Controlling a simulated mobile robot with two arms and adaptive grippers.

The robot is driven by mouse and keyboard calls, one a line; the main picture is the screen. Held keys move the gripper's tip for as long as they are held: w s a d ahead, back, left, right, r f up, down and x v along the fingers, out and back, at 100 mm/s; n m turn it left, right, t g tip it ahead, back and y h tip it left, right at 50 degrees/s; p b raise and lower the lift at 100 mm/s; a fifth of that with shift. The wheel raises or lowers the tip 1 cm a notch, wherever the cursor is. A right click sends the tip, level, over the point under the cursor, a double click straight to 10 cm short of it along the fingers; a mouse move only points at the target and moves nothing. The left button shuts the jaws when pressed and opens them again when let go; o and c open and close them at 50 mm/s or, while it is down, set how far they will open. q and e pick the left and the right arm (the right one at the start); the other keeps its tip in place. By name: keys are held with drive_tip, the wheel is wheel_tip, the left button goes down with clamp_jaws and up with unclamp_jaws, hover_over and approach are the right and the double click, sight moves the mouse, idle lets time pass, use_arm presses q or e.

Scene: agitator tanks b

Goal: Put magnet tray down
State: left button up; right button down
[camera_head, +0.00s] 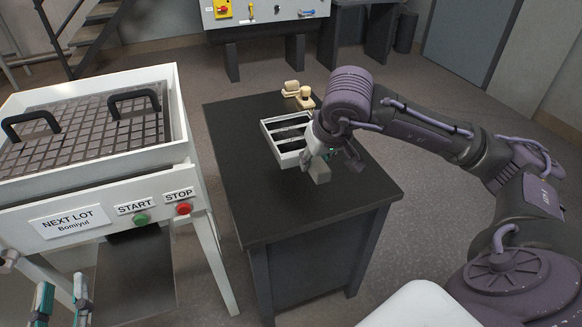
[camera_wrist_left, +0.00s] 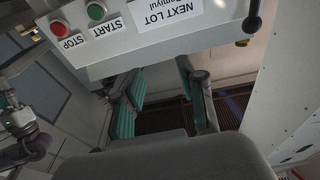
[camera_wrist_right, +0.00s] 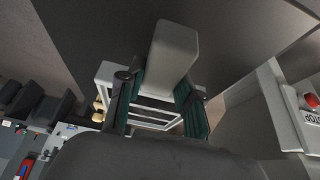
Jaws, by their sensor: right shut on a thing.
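The magnet tray is a pale open frame with dark slots and bars (camera_head: 268,128), over the black table (camera_head: 262,210). My right gripper (camera_head: 325,158) is shut on the tray at its near right side, where a grey block-shaped end (camera_head: 319,174) sticks out. In the right wrist view the grey block (camera_wrist_right: 174,48) shows between the teal fingers, with the white frame (camera_wrist_right: 150,117) behind. I cannot tell whether the tray touches the tabletop. My left gripper (camera_head: 67,300) is at the lower left, in front of the white machine; its fingers are apart and empty in the left wrist view (camera_wrist_left: 165,100).
The white machine (camera_head: 100,190) with a dark grid, two black handles and START and STOP buttons stands left of the table. Small beige objects (camera_head: 298,94) lie at the table's back edge. The table's front part is clear.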

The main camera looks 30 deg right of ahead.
approach(291, 179)
drive_tip(key=shift+w+d+f+b, duration=0.2)
drive_tip(key=shift+w+f, duration=0.1)
drive_tip(key=shift+w, duration=0.15)
drive_tip(key=shift+w+d+f+b, duration=0.1)
drive_tip(key=shift+w+f+b, duration=0.1)
drive_tip(key=shift+w+f, duration=0.2)
drive_tip(key=shift+w+a+f, duration=0.1)
drive_tip(key=shift+w+f, duration=0.1)
drive_tip(key=shift+w, duration=0.2)
wheel_tip(291, 179, down, 4)
drive_tip(key=shift+r+b, duration=0.15)
drive_tip(key=shift+b, duration=0.65)
use_arm(q)
drive_tip(key=s+r+t+h, duration=0.2)
drive_tip(key=s+r+t, duration=0.2)
drive_tip(key=r, duration=0.5)
drive_tip(key=t, duration=0.2)
drive_tip(key=shift+s+t+h, duration=0.3)
drive_tip(key=shift+s+t, duration=0.1)
drive_tip(key=shift+r, duration=0.1)
use_arm(e)
drive_tip(key=c, duration=0.8)
unclamp_jaws()
use_arm(q)
drive_tip(key=shift+s+r, duration=0.15)
drive_tip(key=shift+s, duration=0.05)
use_arm(e)
drive_tip(key=shift+o, duration=0.2)
